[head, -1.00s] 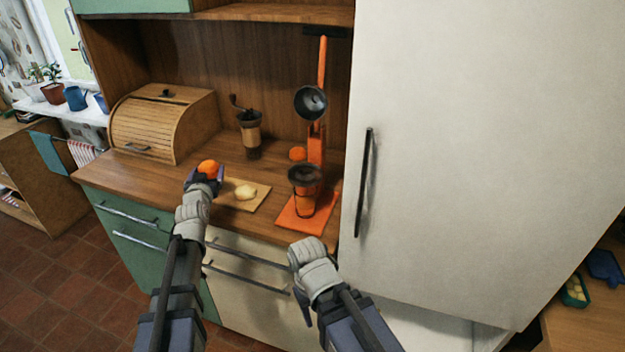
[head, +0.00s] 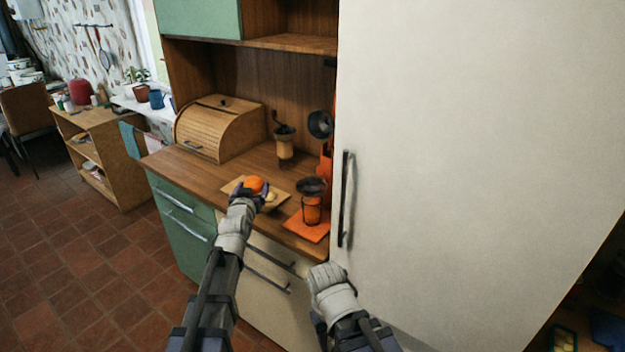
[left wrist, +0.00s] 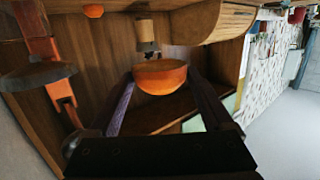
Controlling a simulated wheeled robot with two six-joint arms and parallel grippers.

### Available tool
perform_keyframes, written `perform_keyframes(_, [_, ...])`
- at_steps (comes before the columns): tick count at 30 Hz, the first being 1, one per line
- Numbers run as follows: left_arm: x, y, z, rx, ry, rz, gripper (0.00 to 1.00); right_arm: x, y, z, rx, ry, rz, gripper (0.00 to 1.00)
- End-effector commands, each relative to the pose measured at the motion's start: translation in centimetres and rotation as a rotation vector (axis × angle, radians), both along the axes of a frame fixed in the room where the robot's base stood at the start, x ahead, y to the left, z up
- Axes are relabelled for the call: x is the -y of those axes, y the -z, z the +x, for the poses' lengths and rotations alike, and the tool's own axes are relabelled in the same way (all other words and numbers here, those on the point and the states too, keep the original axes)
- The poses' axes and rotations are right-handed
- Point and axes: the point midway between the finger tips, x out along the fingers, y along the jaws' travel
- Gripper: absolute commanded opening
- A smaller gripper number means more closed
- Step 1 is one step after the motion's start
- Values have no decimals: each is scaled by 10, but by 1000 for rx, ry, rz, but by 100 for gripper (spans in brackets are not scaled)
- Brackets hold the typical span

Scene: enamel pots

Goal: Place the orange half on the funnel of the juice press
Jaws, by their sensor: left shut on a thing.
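My left gripper (head: 258,194) is shut on the orange half (head: 254,184), holding it above the cutting board. In the left wrist view the orange half (left wrist: 160,77) sits between the two fingers, flat side up in that picture. The orange juice press (head: 325,165) stands to the right, beside the fridge. Its dark funnel (head: 312,186) is above an orange cup, apart from the orange half. Its raised lever carries a dark press cup (head: 320,124). The press also shows in the left wrist view (left wrist: 38,40). My right gripper (head: 319,326) is low in front of the counter, mostly hidden by its wrist.
The cutting board (head: 281,203) bears a pale yellow piece (head: 270,197). A coffee grinder (head: 285,150) and a wooden bread box (head: 218,128) stand behind. The fridge (head: 470,150) closes off the right side.

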Motion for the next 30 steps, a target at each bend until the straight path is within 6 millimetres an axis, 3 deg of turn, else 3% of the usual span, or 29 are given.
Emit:
perform_keyframes(1, [25, -30, 5, 1, 31, -1, 27, 0, -30, 0, 0, 0, 0, 50])
perform_keyframes(3, [56, -48, 8, 1, 67, 0, 27, 0, -48, 0, 0, 0, 0, 50])
perform_keyframes(9, [128, -87, 10, 1, 152, 0, 27, 0, -87, 0, 0, 0, 0, 50])
perform_keyframes(12, [151, -98, 9, 2, 178, 1, 27, 0, -98, 0, 0, 0, 0, 50])
perform_keyframes(16, [167, -104, 7, 2, 197, 0, 27, 0, -104, 0, 0, 0, 0, 50])
perform_keyframes(22, [170, -102, 7, 2, 201, 1, 27, 0, -101, 0, 0, 0, 0, 50])
perform_keyframes(30, [170, -73, 7, 2, 200, 0, 27, 0, -73, 0, 0, 0, 0, 50])
